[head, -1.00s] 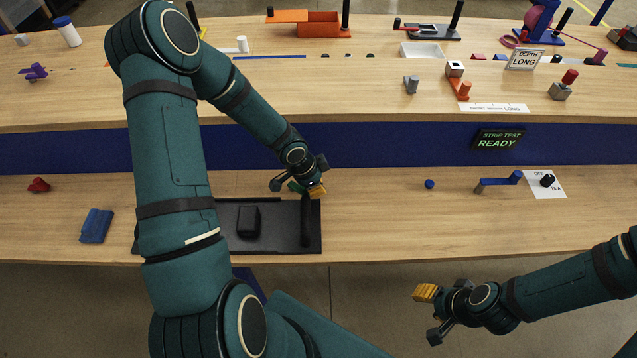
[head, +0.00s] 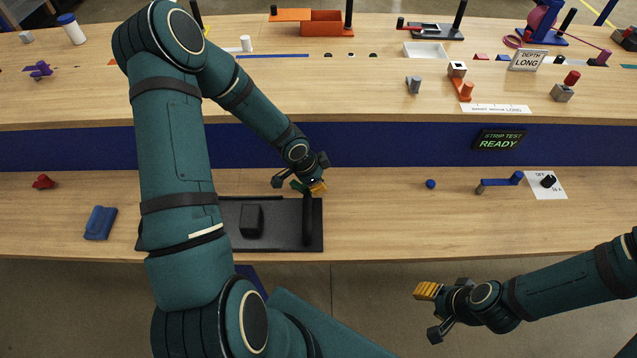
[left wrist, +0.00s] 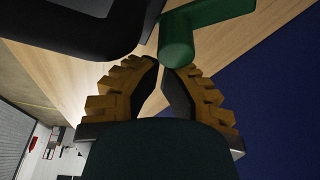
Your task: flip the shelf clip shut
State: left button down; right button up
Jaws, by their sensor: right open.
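A green clip lever (head: 297,186) shows beside my left gripper (head: 318,189), at the far right end of a black fixture (head: 278,238) on the near shelf. In the left wrist view the green piece (left wrist: 178,40) has a rounded end just ahead of the fingertips (left wrist: 159,68). Those fingertips nearly meet with nothing visible between them; whether they touch the green piece is unclear. A dark part (left wrist: 75,30) of the fixture fills the upper left there. My left arm hides the fixture's left part. My right gripper (head: 430,313) is open and empty, in front of the table edge.
A black block (head: 251,219) and a raised black bar (head: 307,222) stand on the fixture. A blue knob (head: 430,184) and a blue lever (head: 502,182) sit right, with bare wood between.

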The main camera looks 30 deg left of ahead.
pick_arm(q)
jog(key=shift+w+a+p, duration=0.25)
jog(key=shift+a+p, duration=0.05)
pick_arm(e)
jog(key=shift+r, duration=0.45)
jog(key=shift+w, duration=0.1)
pick_arm(q)
jog(key=shift+d, duration=0.1)
jog(key=w+d, duration=0.1)
jog(key=w+d+b, duration=0.1)
jog(key=d, duration=0.1)
jog(key=shift+d+f, duration=0.1)
jog(key=shift+d, duration=0.15)
jog(key=p+v, duration=0.3)
jog(key=v, duration=0.7)
jog(key=shift+w+a, duration=0.35)
jog(key=shift+a, duration=0.05)
pick_arm(e)
jog(key=shift+w+d+r, duration=0.25)
jog(key=shift+d+r, duration=0.15)
jog(key=shift+r, duration=0.15)
jog(key=shift+w+d+r, duration=0.25)
jog(key=shift+d+r, duration=0.1)
jog(key=shift+r, duration=0.15)
